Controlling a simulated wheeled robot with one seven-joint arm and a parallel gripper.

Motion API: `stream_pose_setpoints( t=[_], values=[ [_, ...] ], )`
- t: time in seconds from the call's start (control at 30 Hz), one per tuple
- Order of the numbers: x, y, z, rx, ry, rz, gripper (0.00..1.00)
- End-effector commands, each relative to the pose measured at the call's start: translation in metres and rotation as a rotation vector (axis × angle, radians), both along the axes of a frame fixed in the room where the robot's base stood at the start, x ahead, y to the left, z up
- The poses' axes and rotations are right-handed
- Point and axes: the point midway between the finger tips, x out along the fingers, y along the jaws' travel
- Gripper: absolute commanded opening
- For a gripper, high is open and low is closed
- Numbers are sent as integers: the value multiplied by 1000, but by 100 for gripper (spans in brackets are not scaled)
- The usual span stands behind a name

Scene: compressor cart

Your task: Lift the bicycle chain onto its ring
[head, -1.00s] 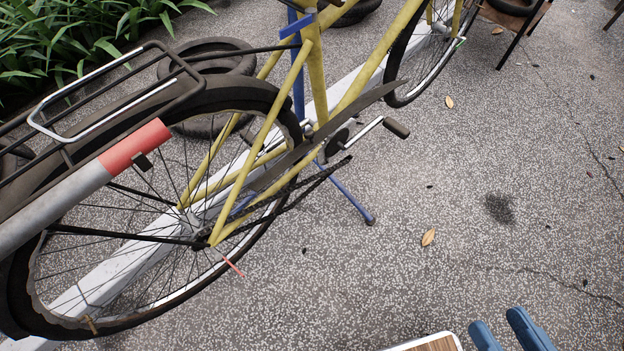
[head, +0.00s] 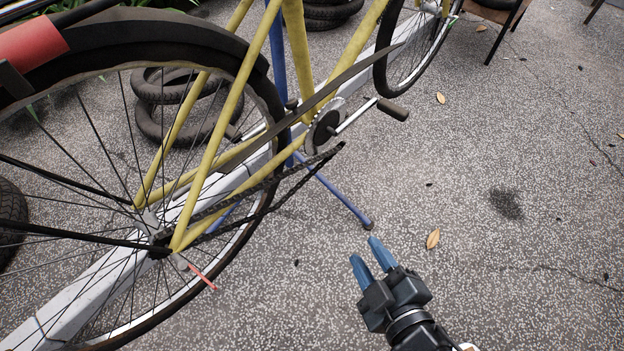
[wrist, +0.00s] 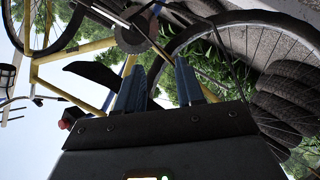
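The yellow bicycle (head: 287,60) stands upright on a blue stand, its rear wheel at the left of the head view. The dark chain (head: 262,207) runs from the rear hub toward the front chainring (head: 323,126). Its front end hangs out to the right, below and beside the ring, apart from its teeth as far as I can see. The chainring also shows in the wrist view (wrist: 131,38). My gripper (head: 366,262) is open and empty, its blue fingers apart, low and to the right of the chain. In the wrist view the fingers point toward the bicycle.
The crank and pedal (head: 392,110) stick out to the right of the ring. A long grey chain guard (head: 350,75) lies above the chain. The blue stand leg (head: 345,202) reaches the ground near my gripper. Old tyres (head: 160,115) lie behind.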

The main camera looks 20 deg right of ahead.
Motion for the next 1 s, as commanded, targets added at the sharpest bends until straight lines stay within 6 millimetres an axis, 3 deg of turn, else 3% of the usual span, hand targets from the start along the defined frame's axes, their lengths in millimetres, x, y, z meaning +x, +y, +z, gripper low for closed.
stream_pose_setpoints(
  t=[0.03,0.13,0.3,0.4,0.63,1.0],
  values=[
    [23,7,-24,-58,-26,5,38],
    [63,18,-43,-186,-74,-8,38],
    [123,38,-49,-370,-184,-54,38],
    [146,48,-43,-446,-243,-83,38],
    [168,58,-31,-514,-303,-118,38],
    [217,47,-30,-514,-304,-120,38]
  ],
)
